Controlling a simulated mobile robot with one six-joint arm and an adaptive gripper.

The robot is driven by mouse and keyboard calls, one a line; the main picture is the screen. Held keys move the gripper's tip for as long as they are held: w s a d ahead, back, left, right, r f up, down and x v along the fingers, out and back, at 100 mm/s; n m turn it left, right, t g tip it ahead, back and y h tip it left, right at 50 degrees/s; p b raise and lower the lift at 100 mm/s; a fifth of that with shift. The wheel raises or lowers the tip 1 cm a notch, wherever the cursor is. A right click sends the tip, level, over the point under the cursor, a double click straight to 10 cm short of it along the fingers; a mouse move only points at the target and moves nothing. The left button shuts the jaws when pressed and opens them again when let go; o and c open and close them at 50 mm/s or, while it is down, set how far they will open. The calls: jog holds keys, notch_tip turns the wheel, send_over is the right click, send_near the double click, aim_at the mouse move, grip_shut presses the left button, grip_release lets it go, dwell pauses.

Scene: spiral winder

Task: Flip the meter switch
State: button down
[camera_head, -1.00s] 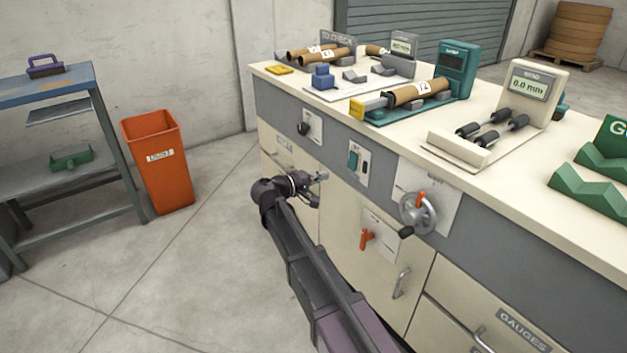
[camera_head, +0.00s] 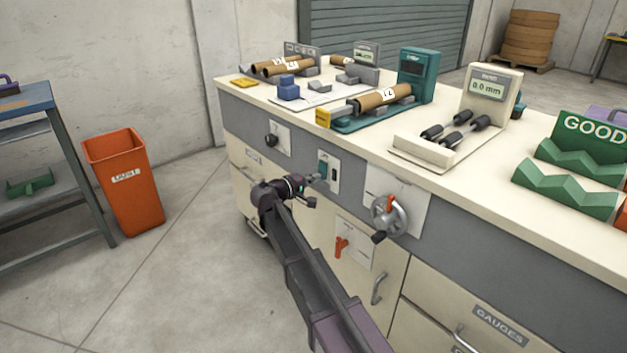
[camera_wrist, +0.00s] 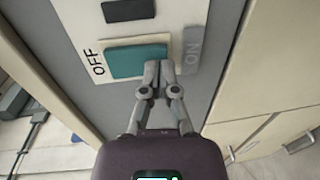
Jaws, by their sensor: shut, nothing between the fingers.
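The teal switch (camera_head: 322,168) is on a white plate on the bench's front panel, just beyond my gripper tips. In the head view my gripper (camera_head: 316,178) is in front of the plate's lower left.
A black knob (camera_head: 271,140) is on the left. A dark rectangle (camera_wrist: 129,10) lies above the switch. Floor to the left is clear up to the orange bin (camera_head: 125,185).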

dwell(0.4)
jog(key=f+b+v, duration=0.2)
jog(key=f+v, duration=0.1)
jog(key=v, duration=1)
jog(key=shift+s+a, duration=0.35)
jog(key=shift+a, duration=0.05)
jog(key=shift+s+f, duration=0.1)
jog(key=shift+f, duration=0.05)
